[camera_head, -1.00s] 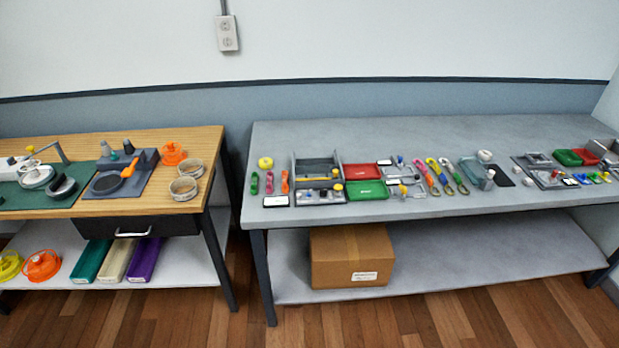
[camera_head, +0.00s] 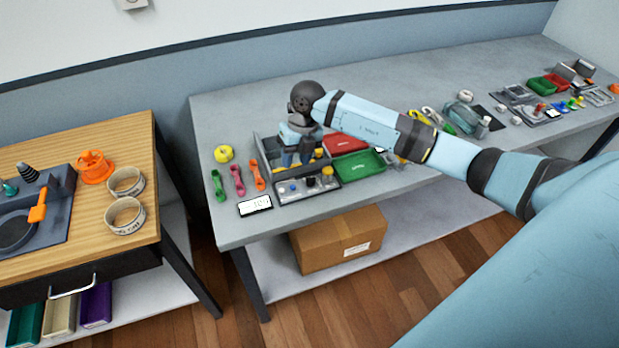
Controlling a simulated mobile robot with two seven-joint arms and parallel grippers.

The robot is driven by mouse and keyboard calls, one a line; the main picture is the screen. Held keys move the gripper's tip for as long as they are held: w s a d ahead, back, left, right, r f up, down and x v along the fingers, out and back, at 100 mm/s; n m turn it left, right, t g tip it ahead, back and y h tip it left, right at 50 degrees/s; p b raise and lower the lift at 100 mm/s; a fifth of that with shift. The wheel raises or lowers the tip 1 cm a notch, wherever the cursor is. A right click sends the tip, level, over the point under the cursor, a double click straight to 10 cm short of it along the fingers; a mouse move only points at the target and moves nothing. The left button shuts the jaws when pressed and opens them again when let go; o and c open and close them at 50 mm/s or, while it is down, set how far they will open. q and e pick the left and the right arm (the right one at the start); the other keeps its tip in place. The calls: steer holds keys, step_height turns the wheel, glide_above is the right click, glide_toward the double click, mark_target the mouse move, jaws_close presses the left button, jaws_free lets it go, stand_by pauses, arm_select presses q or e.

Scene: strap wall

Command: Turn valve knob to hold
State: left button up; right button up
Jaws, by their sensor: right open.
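A grey panel (camera_head: 291,197) lies at the front of the grey bench, with a blue knob (camera_head: 293,188), a black knob (camera_head: 311,181) and a yellow knob (camera_head: 327,171) on it. I cannot tell which one is the valve knob, and no hold mark is readable. My right gripper (camera_head: 296,162) points down over the grey tray just behind the panel. Its jaws are open, and I see nothing between them. It is apart from the knobs in the picture and hides part of the tray. My left gripper is not in view.
A red tray (camera_head: 345,144) and a green tray (camera_head: 357,165) lie right of the panel, below my right forearm. Green, pink and orange spanner-like tools (camera_head: 237,180), a yellow ring (camera_head: 223,153) and a white label card (camera_head: 255,205) lie left. The back left of the bench is clear.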

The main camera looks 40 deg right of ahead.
mark_target(311, 178)
steer(key=w+d+r+m+h, duration=0.1)
steer(key=d+r+h, duration=0.15)
steer(key=d, duration=0.25)
step_height(311, 178, down, 13)
steer(key=shift+w+d+r+p, duration=0.1)
steer(key=shift+r+p, duration=0.1)
steer(key=shift+p, duration=0.75)
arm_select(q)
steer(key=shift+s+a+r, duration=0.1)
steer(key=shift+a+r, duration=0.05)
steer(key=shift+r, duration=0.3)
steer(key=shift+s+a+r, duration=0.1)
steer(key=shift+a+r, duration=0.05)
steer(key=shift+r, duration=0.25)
arm_select(e)
steer(key=shift+f, duration=0.7)
steer(key=c, duration=0.6)
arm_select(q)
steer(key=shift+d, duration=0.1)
arm_select(e)
steer(key=shift+c, duration=0.2)
